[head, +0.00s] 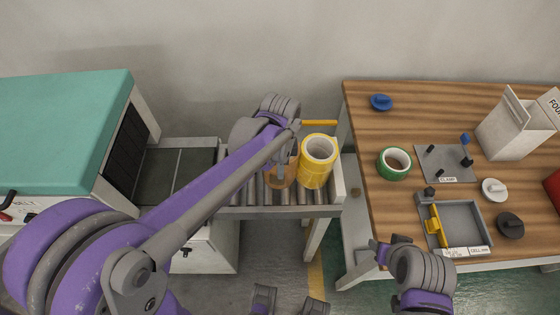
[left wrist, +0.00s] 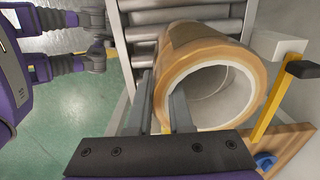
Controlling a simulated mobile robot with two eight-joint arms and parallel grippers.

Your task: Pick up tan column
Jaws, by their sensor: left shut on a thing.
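The tan column (head: 280,177) stands on the roller conveyor, partly hidden behind my left gripper (head: 285,155). In the left wrist view the tan column (left wrist: 190,48) is a hollow roll with a pale inner core. My left gripper (left wrist: 163,100) is shut on its wall, one finger inside the opening and one outside. Whether the column is clear of the rollers cannot be told. My right gripper (head: 381,253) is empty beside the front left edge of the wooden table; its finger gap is too small to judge.
A yellow tape column (head: 316,163) stands right beside the tan one on the conveyor (head: 250,212). A yellow bar (head: 320,123) is just behind. The wooden table (head: 370,100) holds a green roll (head: 394,163), a clamp plate (head: 440,165), a grey tray (head: 470,212) and a white carton (head: 510,128).

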